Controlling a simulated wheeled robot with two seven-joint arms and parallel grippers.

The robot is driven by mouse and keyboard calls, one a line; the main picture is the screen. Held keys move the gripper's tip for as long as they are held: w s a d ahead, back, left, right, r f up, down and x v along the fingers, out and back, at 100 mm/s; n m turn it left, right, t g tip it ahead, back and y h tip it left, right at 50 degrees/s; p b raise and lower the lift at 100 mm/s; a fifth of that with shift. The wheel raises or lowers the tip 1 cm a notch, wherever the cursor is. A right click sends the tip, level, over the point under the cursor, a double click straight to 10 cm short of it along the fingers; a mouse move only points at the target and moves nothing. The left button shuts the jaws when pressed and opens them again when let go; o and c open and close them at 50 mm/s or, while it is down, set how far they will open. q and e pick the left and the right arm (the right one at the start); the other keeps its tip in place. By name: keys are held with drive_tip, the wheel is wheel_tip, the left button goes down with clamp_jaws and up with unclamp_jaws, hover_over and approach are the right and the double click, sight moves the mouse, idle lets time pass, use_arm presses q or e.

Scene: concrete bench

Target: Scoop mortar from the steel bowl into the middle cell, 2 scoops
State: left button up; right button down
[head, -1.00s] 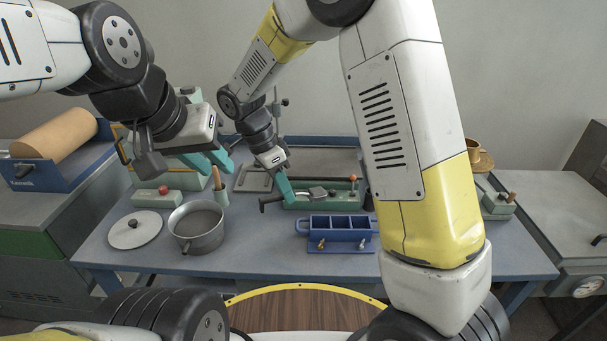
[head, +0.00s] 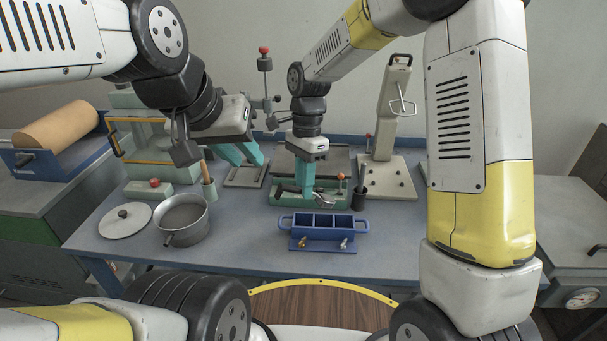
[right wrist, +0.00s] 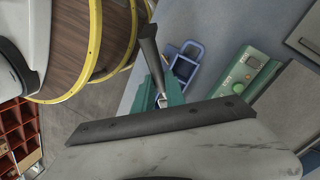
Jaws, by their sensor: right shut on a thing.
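The steel bowl (head: 201,228), with a grey inside, stands left of centre on the bench. The blue mould (head: 323,246) stands to its right, with three cells in a row; the middle cell (head: 324,221) looks dark and its contents are unclear. My right gripper (head: 308,194) is shut on a scoop, with the dark handle to the left and the metal scoop head (head: 325,199) to the right, above and behind the mould. The right wrist view shows the scoop's dark handle (right wrist: 149,48). My left gripper (head: 242,155) is empty, its teal fingers apart, behind and right of the bowl.
A round lid (head: 126,222) lies left of the bowl. A wooden-handled tool (head: 207,177) stands behind it. A green machine base (head: 335,186) is behind the mould, and a dark cup (head: 359,200) is close to its right. A tall beige stand (head: 392,120) is at the back right.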

sight(317, 195)
drive_tip(key=d+y, duration=0.1)
drive_tip(key=w+d+g+y, duration=0.2)
drive_tip(key=shift+r+y, duration=0.25)
drive_tip(key=shift+y, duration=0.15)
drive_tip(key=shift+w+d+r+g+y, duration=0.15)
drive_tip(key=shift+w+d+g+y, duration=0.25)
drive_tip(key=shift+g+y, duration=0.3)
drive_tip(key=shift+s+n, duration=0.1)
drive_tip(key=shift+n, duration=0.2)
drive_tip(key=shift+d, duration=0.15)
